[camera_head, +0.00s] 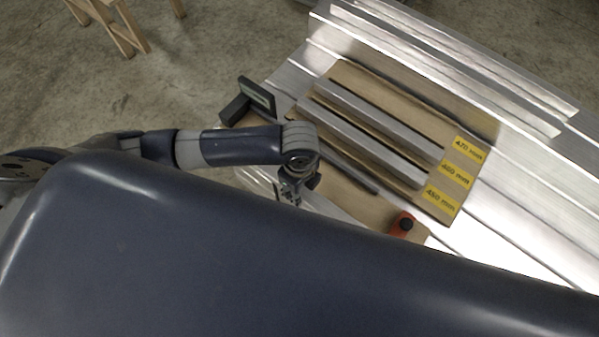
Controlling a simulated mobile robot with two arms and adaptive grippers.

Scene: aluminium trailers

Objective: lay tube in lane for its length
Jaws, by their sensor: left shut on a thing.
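My left gripper (290,197) points down just left of the lane board, beside a dark rail, and is shut on the tube. The tube (327,206) shows only in part as a pale metal strip beyond the fingers; the rest is hidden by my arm and body. The brown lane board (476,122) lies on the aluminium bed, with yellow labels reading 470 mm (468,150), 460 mm (455,174) and 450 mm (440,198). Two silver bars (388,120) run along it; I cannot tell whether they are dividers or tubes. My right gripper is not in view.
A dark display (257,95) stands at the board's upper left. The dark rail (350,169) runs toward an orange block with a black knob (403,226). Ribbed aluminium (540,185) lies to the right. A wooden trestle (120,30) stands on the concrete floor (200,60).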

